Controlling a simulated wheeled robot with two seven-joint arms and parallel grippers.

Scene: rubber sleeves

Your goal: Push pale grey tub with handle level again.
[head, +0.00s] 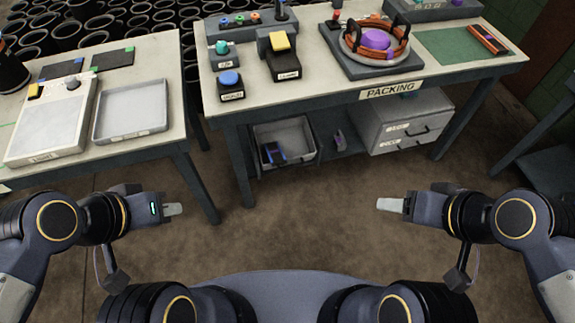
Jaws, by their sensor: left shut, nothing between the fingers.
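Under the packing table, a pale grey open tub (301,129) stands on the lower shelf at the left, with a dark blue and black item (272,153) inside. No handle is clear on this tub. To its right is a pale grey drawer box (392,111) with two labelled fronts and dark handles. I cannot tell how far either stands out from the shelf. My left gripper (173,209) is shut and empty, low in front of the left bench. My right gripper (390,204) hangs in front of the table, apart from everything; its fingers overlap in view.
The packing table (330,98) carries button boxes, a round fixture with a purple part (382,37) and a green mat (452,46). A grey tray (131,109) lies on the left bench. A small purple item (340,140) is on the shelf. The floor between my grippers is clear.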

